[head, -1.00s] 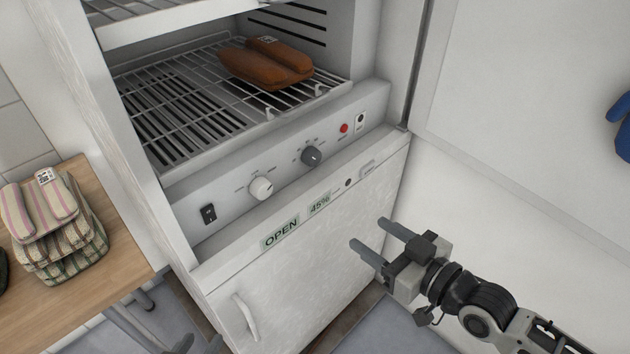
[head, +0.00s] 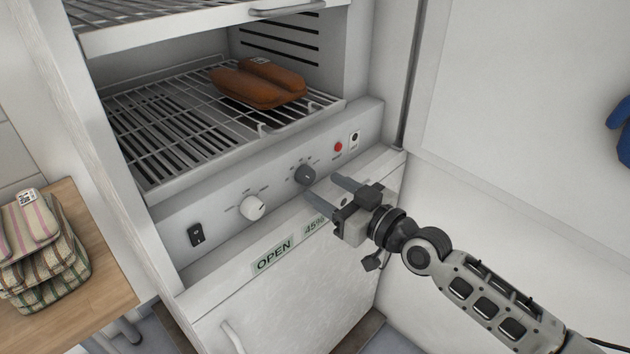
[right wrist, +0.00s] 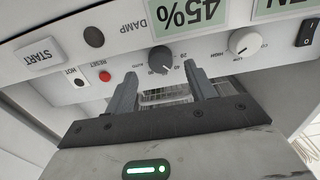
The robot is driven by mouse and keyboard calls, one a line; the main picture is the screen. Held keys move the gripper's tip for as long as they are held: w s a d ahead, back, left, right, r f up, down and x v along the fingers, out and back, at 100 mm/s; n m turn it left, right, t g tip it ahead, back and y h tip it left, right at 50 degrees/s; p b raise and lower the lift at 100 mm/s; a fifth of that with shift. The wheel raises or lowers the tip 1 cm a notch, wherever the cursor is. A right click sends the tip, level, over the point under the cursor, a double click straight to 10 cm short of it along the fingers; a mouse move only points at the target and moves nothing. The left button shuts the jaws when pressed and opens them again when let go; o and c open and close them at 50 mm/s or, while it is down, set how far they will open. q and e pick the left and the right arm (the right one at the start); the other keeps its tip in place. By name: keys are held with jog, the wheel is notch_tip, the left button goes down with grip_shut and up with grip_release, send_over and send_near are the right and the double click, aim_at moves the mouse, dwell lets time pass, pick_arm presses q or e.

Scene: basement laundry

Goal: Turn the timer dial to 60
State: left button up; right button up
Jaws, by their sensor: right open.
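The dark grey dial (head: 305,174), with numbers around it, sits on the slanted control panel (head: 225,232) of a white cabinet. In the right wrist view, which shows the panel upside down, the dial (right wrist: 161,59) has a pale pointer mark; 20 and 40 are legible beside it, the other marks too small. My right gripper (head: 326,189) is open and empty, its fingers just in front of and to the lower right of the dial. In the wrist view the dial lies between the fingertips' lines, apart from them. My left gripper is out of view.
A white dial (head: 252,208) and a black switch (head: 196,235) are to the left on the panel; a red button (head: 338,147) is to the right. Orange-brown items (head: 258,84) lie on the wire rack above. Folded striped cloths (head: 38,245) lie on a wooden table (head: 95,240).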

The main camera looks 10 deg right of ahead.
aim_at(310, 180)
jog(key=shift+x, duration=2)
jog(key=c, duration=1)
jog(key=m, duration=0.3)
jog(key=shift+m, duration=2.3)
